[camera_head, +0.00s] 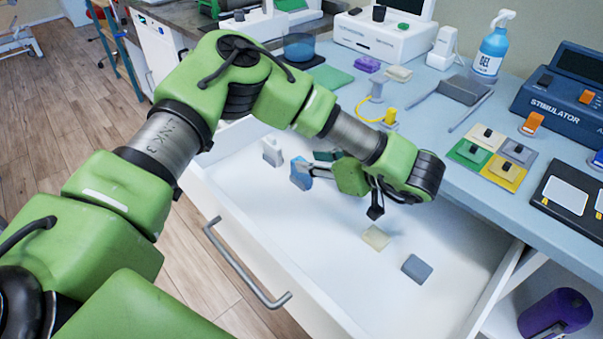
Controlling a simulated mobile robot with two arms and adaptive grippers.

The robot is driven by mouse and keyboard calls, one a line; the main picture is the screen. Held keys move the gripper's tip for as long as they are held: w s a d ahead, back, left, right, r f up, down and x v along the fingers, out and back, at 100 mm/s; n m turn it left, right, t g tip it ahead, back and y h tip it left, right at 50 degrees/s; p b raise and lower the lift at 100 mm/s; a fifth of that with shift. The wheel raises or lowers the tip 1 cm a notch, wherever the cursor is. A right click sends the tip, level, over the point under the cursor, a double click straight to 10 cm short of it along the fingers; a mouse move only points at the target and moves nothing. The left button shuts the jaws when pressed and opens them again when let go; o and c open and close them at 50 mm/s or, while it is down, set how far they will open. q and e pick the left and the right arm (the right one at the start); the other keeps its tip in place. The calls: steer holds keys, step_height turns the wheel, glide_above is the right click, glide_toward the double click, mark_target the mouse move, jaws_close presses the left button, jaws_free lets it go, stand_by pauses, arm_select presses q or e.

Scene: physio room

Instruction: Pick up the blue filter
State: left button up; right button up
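An open white drawer (330,262) juts out below the blue counter. A blue piece (300,176), which looks like the blue filter, is in its left part. My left gripper (312,168) reaches down into the drawer from the right of the piece, with its fingertips at the piece's right side. The fingers overlap it in this view, so I cannot tell whether they are closed on it. The piece's right edge is partly hidden by the fingers. My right gripper is not in view.
In the drawer, a white piece (272,151) stands left of the blue one; a cream piece (376,237) and a grey-blue piece (416,268) lie at the right. The drawer handle (240,265) faces the floor. The counter above holds a stimulator (566,100) and a gel bottle (491,48).

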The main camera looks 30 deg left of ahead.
arm_select(q)
steer(key=x, duration=0.2)
steer(key=shift+a+f, duration=0.15)
steer(key=shift+a, duration=0.1)
jaws_close()
